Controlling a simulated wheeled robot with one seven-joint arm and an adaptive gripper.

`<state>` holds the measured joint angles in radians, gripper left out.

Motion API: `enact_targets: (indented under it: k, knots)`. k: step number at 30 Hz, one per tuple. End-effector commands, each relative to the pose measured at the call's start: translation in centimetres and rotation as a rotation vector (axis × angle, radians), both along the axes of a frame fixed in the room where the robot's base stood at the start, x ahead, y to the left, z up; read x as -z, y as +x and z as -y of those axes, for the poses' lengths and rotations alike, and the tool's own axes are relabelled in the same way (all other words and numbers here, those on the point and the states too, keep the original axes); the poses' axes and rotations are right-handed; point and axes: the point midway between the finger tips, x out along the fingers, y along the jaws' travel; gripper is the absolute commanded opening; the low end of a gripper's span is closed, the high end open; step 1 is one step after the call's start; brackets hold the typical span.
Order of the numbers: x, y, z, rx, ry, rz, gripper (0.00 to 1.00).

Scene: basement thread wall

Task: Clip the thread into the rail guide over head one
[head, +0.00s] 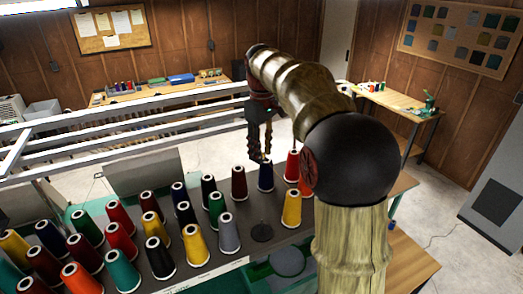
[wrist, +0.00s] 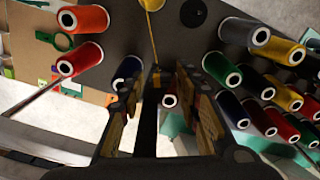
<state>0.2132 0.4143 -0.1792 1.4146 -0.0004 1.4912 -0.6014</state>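My gripper (head: 261,158) hangs over the back row of cones in the head view, beside the end of the white rails (head: 190,118). A yellow thread (wrist: 153,40) runs from a yellow cone (wrist: 152,4) down to the left fingertip. I cannot tell whether it touches the finger or passes behind it. The yellow cone stands right of the gripper in the head view (head: 292,209). I cannot make out the rail guide in either view.
A bare dark disc (head: 262,232) lies near the front. A workbench (head: 150,98) stands behind.

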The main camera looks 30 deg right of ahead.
Motion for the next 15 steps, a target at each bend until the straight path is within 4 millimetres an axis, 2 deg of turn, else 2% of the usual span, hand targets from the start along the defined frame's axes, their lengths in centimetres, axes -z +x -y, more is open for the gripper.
enact_targets:
  k: [3, 11, 15]
  knots:
    - [0.00, 0.00, 0.00, 0.000, 0.000, 0.000, 0.42]
    - [-0.02, 0.00, 0.00, 0.000, 0.000, 0.000, 0.42]
    - [-0.69, 0.07, 0.01, 0.000, 0.000, 0.002, 0.42]
